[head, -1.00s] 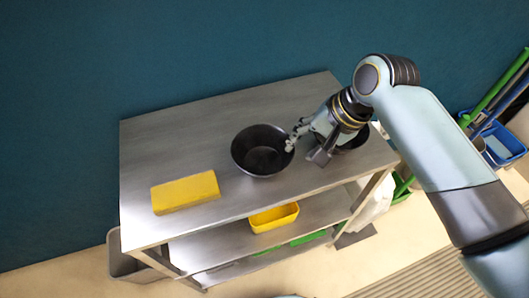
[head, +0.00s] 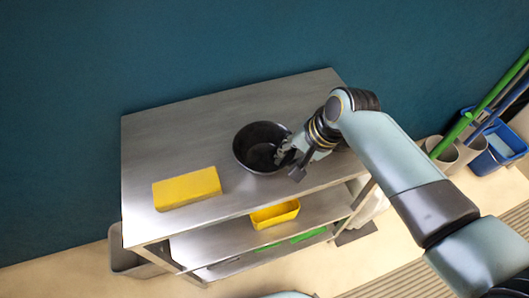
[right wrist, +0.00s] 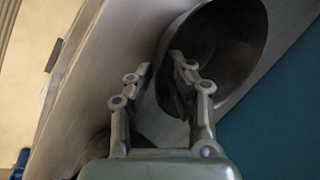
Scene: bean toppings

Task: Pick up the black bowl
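The black bowl (head: 250,140) stands upright on the metal table and looks empty. My right gripper (head: 283,154) is at the bowl's right edge, its fingertips overlapping the rim in the head view. In the right wrist view the bowl (right wrist: 228,45) fills the upper right. There my right gripper (right wrist: 160,65) has its fingers apart; one finger overlaps the bowl's rim and the other is outside it. I cannot tell whether either finger touches the bowl. My left gripper is not in view.
A yellow block (head: 187,189) lies on the table (head: 225,105) left of the bowl. A yellow bin (head: 274,214) is on the shelf below. A dark wall stands behind the table. The table's back left is clear.

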